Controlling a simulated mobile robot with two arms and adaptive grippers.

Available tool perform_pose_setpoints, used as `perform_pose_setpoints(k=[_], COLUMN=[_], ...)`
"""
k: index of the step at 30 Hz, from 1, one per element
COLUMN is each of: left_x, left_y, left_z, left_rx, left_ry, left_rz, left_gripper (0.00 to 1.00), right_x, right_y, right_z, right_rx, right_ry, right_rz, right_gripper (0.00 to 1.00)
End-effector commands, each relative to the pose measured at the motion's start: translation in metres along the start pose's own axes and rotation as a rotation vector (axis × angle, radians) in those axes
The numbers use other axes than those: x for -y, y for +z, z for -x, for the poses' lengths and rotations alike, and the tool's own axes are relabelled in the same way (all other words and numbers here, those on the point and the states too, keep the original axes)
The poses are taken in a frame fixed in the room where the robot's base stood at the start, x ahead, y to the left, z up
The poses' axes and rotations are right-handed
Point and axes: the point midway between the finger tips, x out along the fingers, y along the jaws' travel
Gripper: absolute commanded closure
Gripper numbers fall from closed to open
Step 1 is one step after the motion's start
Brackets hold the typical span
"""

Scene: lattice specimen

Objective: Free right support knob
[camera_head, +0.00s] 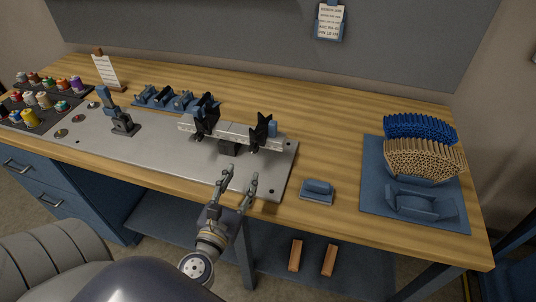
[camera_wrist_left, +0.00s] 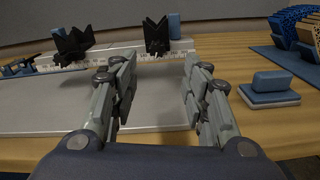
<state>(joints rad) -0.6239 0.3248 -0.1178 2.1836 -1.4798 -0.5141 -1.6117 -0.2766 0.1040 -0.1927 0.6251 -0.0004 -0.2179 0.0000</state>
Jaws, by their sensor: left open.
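A pale ruled rail (camera_head: 232,129) stands on a grey metal plate (camera_head: 165,156) and carries two black V-shaped supports. The right support (camera_head: 259,133) has a blue knob (camera_head: 272,129) at its right side. In the left wrist view the right support (camera_wrist_left: 157,36) and its blue knob (camera_wrist_left: 174,25) are ahead, near the top. The left support (camera_head: 205,115) stands further left on the rail. My left gripper (camera_head: 240,177) is open and empty, in front of the rail and apart from the knob. Its fingers (camera_wrist_left: 160,75) also show in the left wrist view.
A small blue block on a grey base (camera_head: 317,191) lies right of the plate. A blue mat (camera_head: 375,165) holds blue and tan lattice pieces at the right. A dark tray of coloured spools (camera_head: 40,101) and a blue clamp-like stand (camera_head: 112,110) are at the left.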

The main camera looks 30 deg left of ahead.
Motion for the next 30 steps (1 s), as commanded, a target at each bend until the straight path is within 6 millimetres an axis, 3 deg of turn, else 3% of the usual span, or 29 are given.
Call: perform_pose_setpoints(k=[5, 10, 21, 30], left_x=[0.000, -0.001, 0.000, 0.000], left_y=[0.003, 0.005, 0.003, 0.001], left_z=[-0.008, -0.033, -0.092, -0.107], left_rx=[0.003, 0.005, 0.003, 0.001], left_ry=[-0.004, -0.003, -0.003, -0.003], left_rz=[0.003, 0.004, 0.003, 0.004], left_gripper=[0.57, 0.57, 0.57, 0.57], right_x=[0.024, 0.040, 0.021, 0.015], right_y=[0.014, 0.028, 0.014, 0.009], right_z=[0.005, 0.018, 0.032, 0.034], right_rx=[0.020, 0.043, 0.024, 0.015], right_ry=[-0.029, -0.048, -0.026, -0.020], right_rz=[-0.001, 0.000, -0.003, -0.004], right_gripper=[0.57, 0.57, 0.57, 0.57])
